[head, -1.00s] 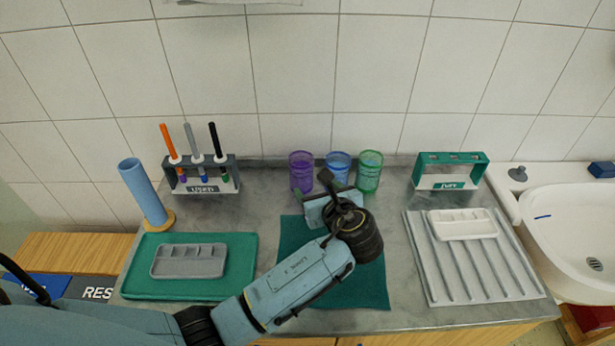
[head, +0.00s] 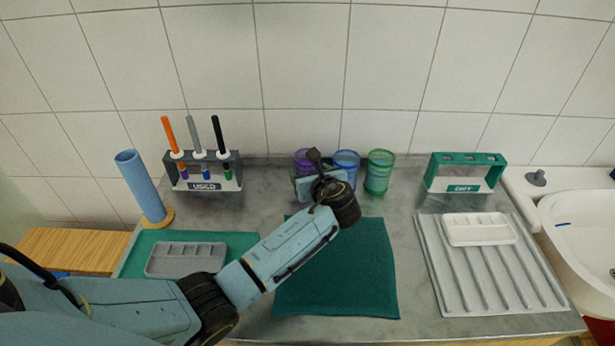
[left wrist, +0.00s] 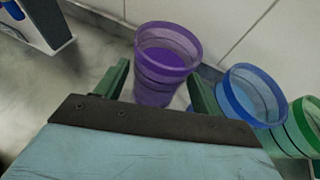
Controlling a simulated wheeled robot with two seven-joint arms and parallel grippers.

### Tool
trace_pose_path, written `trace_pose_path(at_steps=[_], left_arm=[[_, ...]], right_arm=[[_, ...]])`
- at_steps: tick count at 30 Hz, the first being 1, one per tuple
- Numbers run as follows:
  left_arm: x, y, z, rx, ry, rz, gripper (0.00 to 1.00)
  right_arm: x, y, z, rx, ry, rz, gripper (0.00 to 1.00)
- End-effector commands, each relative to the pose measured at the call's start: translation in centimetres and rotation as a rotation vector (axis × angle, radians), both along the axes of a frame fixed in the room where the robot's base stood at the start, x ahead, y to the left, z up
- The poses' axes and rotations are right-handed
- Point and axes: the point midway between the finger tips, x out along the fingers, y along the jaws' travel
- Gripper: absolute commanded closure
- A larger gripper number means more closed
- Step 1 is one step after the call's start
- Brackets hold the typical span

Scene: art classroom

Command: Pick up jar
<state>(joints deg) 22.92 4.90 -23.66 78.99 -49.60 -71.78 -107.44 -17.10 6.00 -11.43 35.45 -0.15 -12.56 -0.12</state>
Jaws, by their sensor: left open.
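Three translucent jars stand in a row by the wall: a purple jar (head: 303,160), a blue jar (head: 346,164) and a green jar (head: 378,172). My left gripper (head: 308,168) is at the purple jar and hides most of it in the head view. In the left wrist view my open left gripper (left wrist: 155,85) has a finger on either side of the purple jar (left wrist: 162,72). I cannot tell whether the fingers touch it. The blue jar (left wrist: 250,95) is close beside the right finger, with the green jar (left wrist: 300,128) beyond. My right gripper is out of view.
A used-brush rack (head: 208,178) with several brushes stands left of the jars. An empty rack (head: 465,172) stands to the right. A dark green cloth (head: 350,270), a green tray (head: 240,242), a ribbed drying mat (head: 510,285) and a sink (head: 580,230) surround the work area.

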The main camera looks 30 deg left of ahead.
Motion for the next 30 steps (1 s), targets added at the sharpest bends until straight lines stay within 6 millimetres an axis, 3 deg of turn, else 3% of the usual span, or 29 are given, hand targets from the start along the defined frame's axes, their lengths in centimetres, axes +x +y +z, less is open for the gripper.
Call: trace_pose_path(at_steps=[5, 13, 22, 30], left_arm=[[1.33, 1.29, -0.93, 0.001, 0.001, -0.001, 0.32], [1.46, 1.42, -0.88, 0.0, 0.0, -0.001, 0.33], [1.44, 1.39, -0.89, 0.0, 0.001, -0.001, 0.72], [1.47, 1.38, -0.4, 0.0, -0.001, -0.002, 0.73]], right_arm=[[0.02, -0.21, -0.78, -0.003, 0.0, 0.002, 0.64], [-0.08, -0.87, -0.72, -0.012, 0.004, 0.004, 0.64], [-0.1, -1.0, -0.72, -0.014, 0.004, 0.004, 0.64], [-0.07, -0.97, -0.55, -0.014, 0.004, 0.003, 0.64]])
